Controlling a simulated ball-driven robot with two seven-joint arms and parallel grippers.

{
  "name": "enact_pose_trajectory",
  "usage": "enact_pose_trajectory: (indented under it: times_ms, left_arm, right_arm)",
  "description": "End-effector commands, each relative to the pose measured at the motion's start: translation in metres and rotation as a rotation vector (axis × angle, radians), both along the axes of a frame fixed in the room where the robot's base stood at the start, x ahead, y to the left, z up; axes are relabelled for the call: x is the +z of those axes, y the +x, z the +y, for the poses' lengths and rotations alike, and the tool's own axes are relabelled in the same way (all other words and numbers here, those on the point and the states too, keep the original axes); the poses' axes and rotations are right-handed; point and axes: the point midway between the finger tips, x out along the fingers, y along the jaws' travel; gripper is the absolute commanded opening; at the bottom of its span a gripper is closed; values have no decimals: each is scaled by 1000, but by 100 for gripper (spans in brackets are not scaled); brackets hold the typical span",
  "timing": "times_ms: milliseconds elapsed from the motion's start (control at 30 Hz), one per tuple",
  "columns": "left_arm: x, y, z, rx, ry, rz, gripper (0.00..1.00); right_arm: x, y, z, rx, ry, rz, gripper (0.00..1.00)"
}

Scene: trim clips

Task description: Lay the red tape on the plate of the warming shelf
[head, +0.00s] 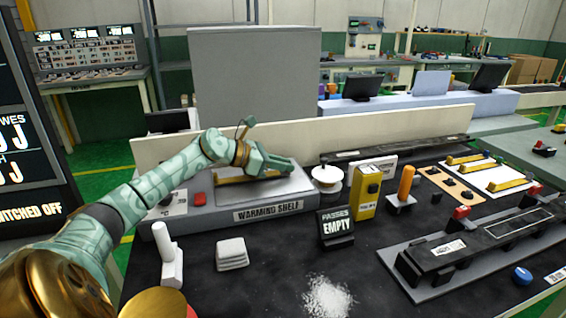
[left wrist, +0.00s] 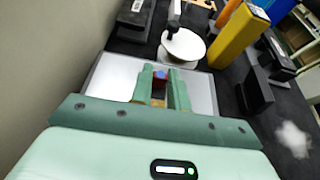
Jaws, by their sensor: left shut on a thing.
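The warming shelf (head: 268,210) is a grey unit with a name label on its front, at the centre left in the head view. In the left wrist view its pale metal plate (left wrist: 113,76) lies beneath my left gripper (left wrist: 162,82). That gripper is shut on a small red piece with a blue spot, likely the red tape (left wrist: 158,86). In the head view my left gripper (head: 288,166) is over the shelf and hides the tape. A yellowish strip (head: 232,181) shows on the shelf under the hand. I cannot tell whether the tape touches the plate.
A white spool (head: 327,178), a yellow box (head: 367,190) and an orange-handled tool (head: 406,183) stand right of the shelf. A sign reading EMPTY (head: 337,227) and stacked white pads (head: 232,253) are in front. A cream board (head: 300,141) runs behind.

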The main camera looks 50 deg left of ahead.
Motion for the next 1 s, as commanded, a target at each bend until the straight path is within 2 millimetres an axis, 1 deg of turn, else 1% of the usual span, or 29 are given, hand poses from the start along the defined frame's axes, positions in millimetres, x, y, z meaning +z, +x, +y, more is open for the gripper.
enact_pose_trajectory:
  times_ms: [367,400,467,800,867,1000]
  left_arm:
    - [0,0,0,0,0,0,0]
    - [0,0,0,0,0,0,25]
    - [0,0,0,0,0,0,42]
    - [1,-2,1,0,0,0,42]
    - [3,-6,3,1,0,2,42]
    - [13,-24,12,1,3,3,42]
  right_arm:
    - [0,1,-2,1,-2,-1,36]
    - [0,1,-2,1,-3,-1,36]
    - [0,1,-3,2,-3,-1,36]
    - [1,1,-4,2,-4,-3,36]
    - [3,2,-4,2,-5,-5,36]
    - [11,6,-4,2,-5,-13,36]
